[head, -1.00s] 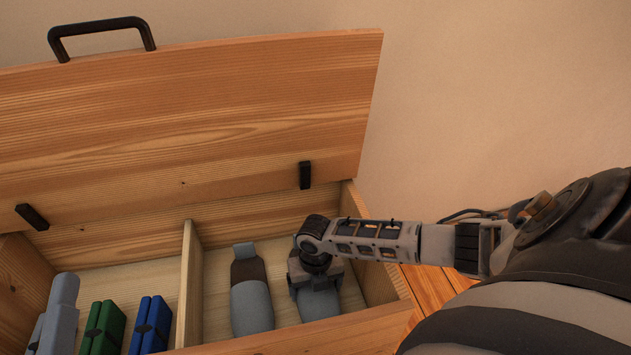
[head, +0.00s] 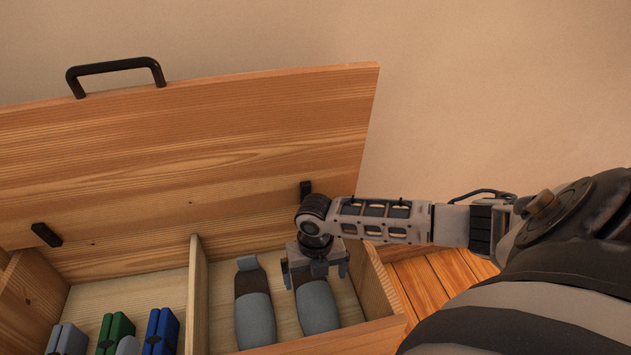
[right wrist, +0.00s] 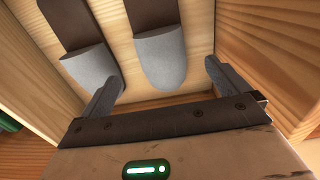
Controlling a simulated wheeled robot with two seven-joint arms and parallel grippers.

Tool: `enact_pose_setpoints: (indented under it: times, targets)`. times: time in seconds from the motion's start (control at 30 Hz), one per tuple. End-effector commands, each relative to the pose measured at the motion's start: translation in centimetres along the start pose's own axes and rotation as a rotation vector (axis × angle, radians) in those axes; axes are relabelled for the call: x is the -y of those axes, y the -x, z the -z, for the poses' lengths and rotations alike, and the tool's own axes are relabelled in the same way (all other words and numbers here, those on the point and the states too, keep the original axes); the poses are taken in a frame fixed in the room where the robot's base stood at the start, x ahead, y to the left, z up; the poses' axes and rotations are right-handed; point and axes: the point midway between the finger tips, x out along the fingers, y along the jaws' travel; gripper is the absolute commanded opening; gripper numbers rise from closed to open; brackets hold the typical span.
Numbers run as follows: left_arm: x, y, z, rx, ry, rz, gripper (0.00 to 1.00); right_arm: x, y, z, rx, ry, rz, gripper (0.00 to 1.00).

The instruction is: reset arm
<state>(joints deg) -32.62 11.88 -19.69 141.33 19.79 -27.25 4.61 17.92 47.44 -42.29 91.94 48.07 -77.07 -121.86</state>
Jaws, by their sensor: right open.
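My right gripper (head: 315,274) is open, above the right compartment of a wooden chest (head: 350,338). Its fingers are apart with nothing between them. Below it lies a grey slipper with a dark inside, the right slipper (head: 319,308), partly hidden by the gripper. A matching left slipper (head: 255,312) lies beside it. The right wrist view shows the open fingers (right wrist: 165,88) with the right slipper (right wrist: 160,58) ahead and between them in the picture, and the left slipper (right wrist: 90,68) to the left. My left gripper does not show clearly.
The chest's lid (head: 200,160) stands open behind the arm. A divider (head: 197,295) separates the compartments. The left one holds green (head: 115,333), blue (head: 160,332) and grey (head: 67,340) blocks. A grey shape (head: 127,346) at the bottom edge is unclear.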

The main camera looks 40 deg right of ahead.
Motion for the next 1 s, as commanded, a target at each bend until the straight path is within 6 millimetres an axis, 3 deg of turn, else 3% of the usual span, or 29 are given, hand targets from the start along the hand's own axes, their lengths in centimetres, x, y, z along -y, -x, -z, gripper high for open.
enact_pose_setpoints:
  times: [0.13, 0.77, 0.87, 1.0]
  targets:
    - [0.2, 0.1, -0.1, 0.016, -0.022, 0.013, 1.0, 0.0, 1.2, 0.0, 0.0, 0.001, 0.001, 1.0]
    - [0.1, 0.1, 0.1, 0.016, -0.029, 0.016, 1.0, -0.2, 1.4, 0.2, 0.0, -0.007, -0.005, 1.0]
    - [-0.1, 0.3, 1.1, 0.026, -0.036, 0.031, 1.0, -1.6, 2.5, 1.4, 0.006, -0.071, -0.05, 1.0]
    - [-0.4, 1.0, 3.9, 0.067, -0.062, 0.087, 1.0, -6.4, 6.3, 5.3, 0.006, -0.341, -0.224, 1.0]
